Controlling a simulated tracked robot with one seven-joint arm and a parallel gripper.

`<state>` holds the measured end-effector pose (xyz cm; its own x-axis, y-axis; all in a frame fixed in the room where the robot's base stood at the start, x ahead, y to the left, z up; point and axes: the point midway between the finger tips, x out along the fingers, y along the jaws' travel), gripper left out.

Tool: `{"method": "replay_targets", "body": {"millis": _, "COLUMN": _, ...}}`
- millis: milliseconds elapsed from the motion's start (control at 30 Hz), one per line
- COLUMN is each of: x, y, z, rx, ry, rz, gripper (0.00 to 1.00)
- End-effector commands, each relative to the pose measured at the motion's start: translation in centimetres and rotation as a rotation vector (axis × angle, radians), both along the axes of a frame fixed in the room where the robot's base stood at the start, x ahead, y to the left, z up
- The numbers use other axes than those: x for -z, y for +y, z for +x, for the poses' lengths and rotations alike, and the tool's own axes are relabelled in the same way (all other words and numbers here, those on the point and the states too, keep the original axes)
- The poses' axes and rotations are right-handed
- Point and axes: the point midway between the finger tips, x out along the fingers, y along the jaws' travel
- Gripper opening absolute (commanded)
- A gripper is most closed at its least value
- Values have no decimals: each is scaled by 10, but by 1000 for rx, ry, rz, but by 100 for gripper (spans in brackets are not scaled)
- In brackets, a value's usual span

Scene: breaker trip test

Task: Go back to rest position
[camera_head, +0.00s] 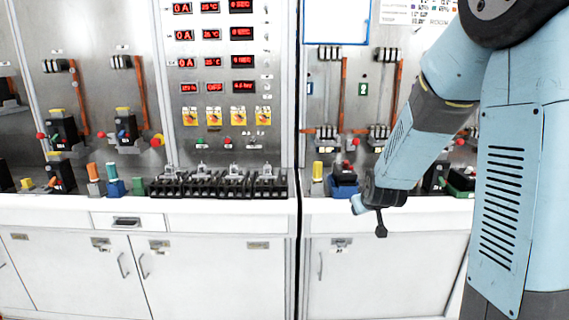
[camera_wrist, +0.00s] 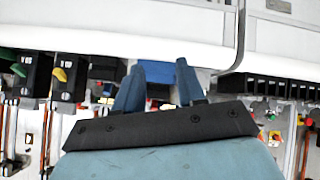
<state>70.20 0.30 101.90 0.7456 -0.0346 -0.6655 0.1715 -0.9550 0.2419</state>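My gripper (camera_head: 367,207) hangs in front of the right-hand bench edge in the head view, at the end of my blue arm. In the wrist view its two blue fingers stand apart with a gap between them (camera_wrist: 160,78), and nothing shows held there. A breaker with a blue base (camera_head: 343,187) and a dark top stands on the bench just behind and left of my gripper. I cannot tell the exact distance between them.
The control panel (camera_head: 222,85) carries red displays and yellow warning labels. A row of black terminal blocks (camera_head: 220,183) lines the bench. White cabinets (camera_head: 215,275) stand below. My arm hides part of the right side.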

Motion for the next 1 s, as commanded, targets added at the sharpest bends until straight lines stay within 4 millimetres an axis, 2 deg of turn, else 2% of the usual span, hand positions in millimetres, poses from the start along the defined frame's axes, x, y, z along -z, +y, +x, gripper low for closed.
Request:
{"method": "replay_targets", "body": {"millis": 33, "x": -14, "y": 0, "z": -9, "rx": 6, "ry": 7, "rz": 24, "gripper": 39}}
{"method": "replay_targets", "body": {"millis": 100, "x": -27, "y": 1, "z": -22, "rx": 11, "ry": 27, "rz": 52, "gripper": 39}}
{"method": "replay_targets", "body": {"millis": 267, "x": -57, "y": 2, "z": -56, "rx": 24, "ry": 74, "rz": 109, "gripper": 39}}
{"method": "replay_targets", "body": {"millis": 500, "x": -96, "y": 3, "z": -113, "rx": 50, "ry": 145, "rz": 172, "gripper": 39}}
{"method": "replay_targets", "body": {"millis": 700, "x": -122, "y": 2, "z": -167, "rx": 80, "ry": 203, "rz": 202, "gripper": 39}}
{"method": "replay_targets", "body": {"millis": 1000, "x": -148, "y": -1, "z": -253, "rx": 149, "ry": 287, "rz": 217, "gripper": 39}}
